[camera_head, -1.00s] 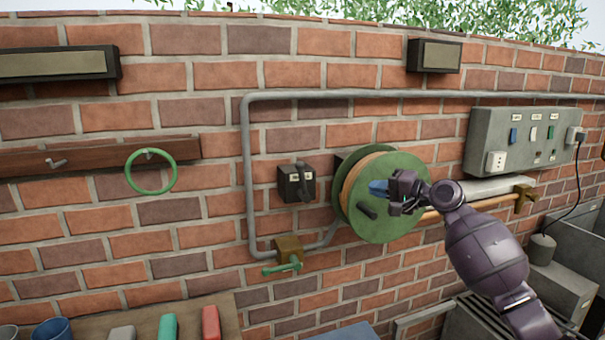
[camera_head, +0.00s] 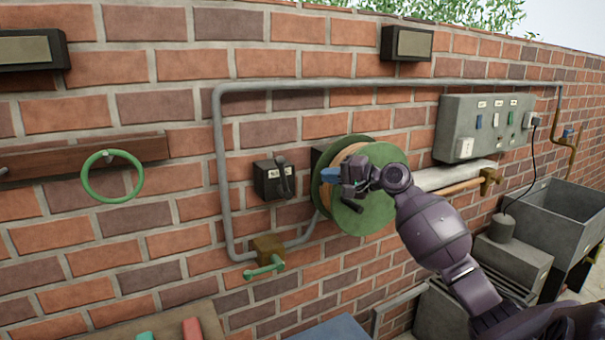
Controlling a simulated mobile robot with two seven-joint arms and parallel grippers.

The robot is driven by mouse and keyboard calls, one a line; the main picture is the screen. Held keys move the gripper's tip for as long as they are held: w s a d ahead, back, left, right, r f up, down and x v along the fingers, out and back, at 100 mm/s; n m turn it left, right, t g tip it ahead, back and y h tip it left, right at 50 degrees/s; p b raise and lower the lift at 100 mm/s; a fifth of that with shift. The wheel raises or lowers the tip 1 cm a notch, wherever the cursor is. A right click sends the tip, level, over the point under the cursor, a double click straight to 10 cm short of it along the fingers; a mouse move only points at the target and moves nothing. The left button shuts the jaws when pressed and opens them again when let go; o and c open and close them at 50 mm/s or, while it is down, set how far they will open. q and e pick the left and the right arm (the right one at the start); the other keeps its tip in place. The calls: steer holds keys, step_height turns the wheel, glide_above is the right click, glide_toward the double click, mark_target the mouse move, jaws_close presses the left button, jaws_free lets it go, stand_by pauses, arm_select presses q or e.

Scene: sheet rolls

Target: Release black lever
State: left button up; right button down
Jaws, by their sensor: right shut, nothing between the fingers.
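The black lever (camera_head: 284,177) sits on the front of a small black box (camera_head: 266,180) with a pale label, fixed to the brick wall. The lever runs up and down along the box's right side. My right gripper (camera_head: 345,184) is shut and empty. It is in front of the green reel (camera_head: 376,212), to the right of the lever and apart from it in the picture. A blue piece shows at its tip. My left gripper is not in view.
A grey pipe (camera_head: 222,170) frames the box and reel. A brass valve with a green handle (camera_head: 265,270) is below. A green ring (camera_head: 88,188) hangs at left. A grey switch panel (camera_head: 455,125) and sink (camera_head: 560,210) are at right.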

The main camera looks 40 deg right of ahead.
mark_target(281, 176)
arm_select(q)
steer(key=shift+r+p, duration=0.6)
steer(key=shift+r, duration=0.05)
arm_select(e)
steer(key=x, duration=1)
steer(key=shift+w, duration=0.15)
